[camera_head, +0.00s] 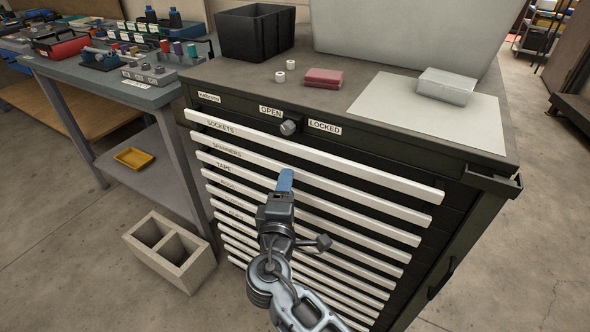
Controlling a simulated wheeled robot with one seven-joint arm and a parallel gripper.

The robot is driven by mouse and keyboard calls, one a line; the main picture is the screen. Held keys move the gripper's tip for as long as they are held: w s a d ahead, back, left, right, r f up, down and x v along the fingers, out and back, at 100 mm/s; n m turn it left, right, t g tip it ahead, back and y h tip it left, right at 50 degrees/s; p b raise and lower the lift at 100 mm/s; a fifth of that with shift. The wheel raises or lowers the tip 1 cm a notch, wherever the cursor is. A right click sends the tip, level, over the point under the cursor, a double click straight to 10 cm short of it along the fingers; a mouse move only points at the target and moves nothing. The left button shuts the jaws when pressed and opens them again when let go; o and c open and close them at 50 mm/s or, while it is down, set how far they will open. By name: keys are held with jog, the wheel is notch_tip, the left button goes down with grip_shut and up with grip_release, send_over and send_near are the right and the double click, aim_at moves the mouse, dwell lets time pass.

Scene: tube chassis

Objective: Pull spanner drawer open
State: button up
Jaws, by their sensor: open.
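The spanner drawer's white handle strip (345,188), labelled SPANNERS at its left, is the second from the top on the dark tool cabinet (480,205). The drawer looks shut, its strip in line with the others. My gripper (285,180) is in front of the cabinet, its blue fingertip overlapping the lower edge of the spanner strip near its middle. I cannot tell whether it touches the strip. Only one blue finger shows clearly, and nothing is seen held. My gripper and wrist hide parts of the strips below.
The SOCKETS strip (310,155) runs just above. A lock knob (289,127) sits between OPEN and LOCKED labels. On top are a black bin (255,32), a red block (323,78) and a metal block (446,86). A concrete block (170,252) stands on the floor at left.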

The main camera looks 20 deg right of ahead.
jog(key=x, duration=0.6)
jog(key=shift+w, duration=0.15)
grip_shut()
dwell(0.4)
